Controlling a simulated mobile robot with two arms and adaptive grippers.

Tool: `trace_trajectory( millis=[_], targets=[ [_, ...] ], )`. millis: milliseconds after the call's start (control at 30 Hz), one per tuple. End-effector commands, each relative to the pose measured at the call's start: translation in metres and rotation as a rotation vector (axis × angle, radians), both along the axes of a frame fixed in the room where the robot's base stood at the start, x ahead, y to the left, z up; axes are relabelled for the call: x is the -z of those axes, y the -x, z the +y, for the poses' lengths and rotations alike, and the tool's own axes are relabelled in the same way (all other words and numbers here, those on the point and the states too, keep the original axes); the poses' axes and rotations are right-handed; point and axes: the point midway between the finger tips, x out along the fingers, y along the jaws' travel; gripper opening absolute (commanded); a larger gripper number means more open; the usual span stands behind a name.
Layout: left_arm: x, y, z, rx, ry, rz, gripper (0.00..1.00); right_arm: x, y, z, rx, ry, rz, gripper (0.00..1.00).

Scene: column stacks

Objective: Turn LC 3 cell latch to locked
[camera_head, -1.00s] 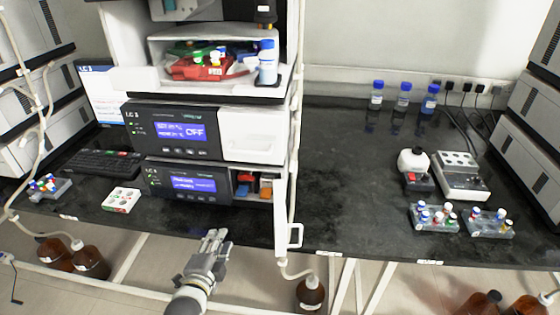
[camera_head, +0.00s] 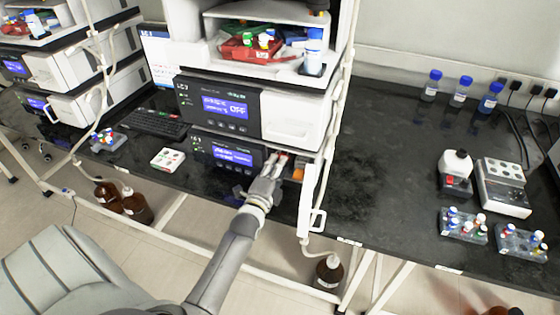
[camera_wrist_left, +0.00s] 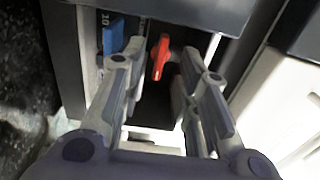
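The LC 3 stack (camera_head: 262,106) stands on the black bench, with its lower module (camera_head: 225,152) open at the right of its display. In the left wrist view a red lever (camera_wrist_left: 160,58) stands up inside the open bay, and a blue part (camera_wrist_left: 113,38) lies to its left. I cannot tell for sure which part is the cell latch. My left gripper (camera_head: 277,161) reaches into the bay from the front. In the left wrist view my left gripper (camera_wrist_left: 157,65) is open, its fingers on either side of the red lever, with no clear contact. My right gripper is out of view.
The bay's white door (camera_head: 307,203) hangs open just right of my left gripper. An orange part (camera_head: 298,174) shows in the bay. The bench right of the door is clear up to the vial racks (camera_head: 463,226).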

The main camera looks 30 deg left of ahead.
Motion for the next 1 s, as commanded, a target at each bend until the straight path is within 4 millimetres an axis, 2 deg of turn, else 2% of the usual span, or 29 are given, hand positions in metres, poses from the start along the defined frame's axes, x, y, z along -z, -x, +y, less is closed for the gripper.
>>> trace_trajectory(
  millis=[200,567,800,1000],
  targets=[
    [0.000,-0.020,0.005,0.001,-0.001,-0.001,0.29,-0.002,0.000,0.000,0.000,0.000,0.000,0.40],
    [0.000,-0.024,0.006,0.000,-0.001,0.000,0.29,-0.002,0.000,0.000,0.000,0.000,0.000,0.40],
    [0.000,-0.023,0.006,0.000,-0.001,0.001,0.00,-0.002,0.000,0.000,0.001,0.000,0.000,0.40],
    [0.001,-0.023,0.006,0.000,0.001,0.001,0.00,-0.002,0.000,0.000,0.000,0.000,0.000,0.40]
  ],
)
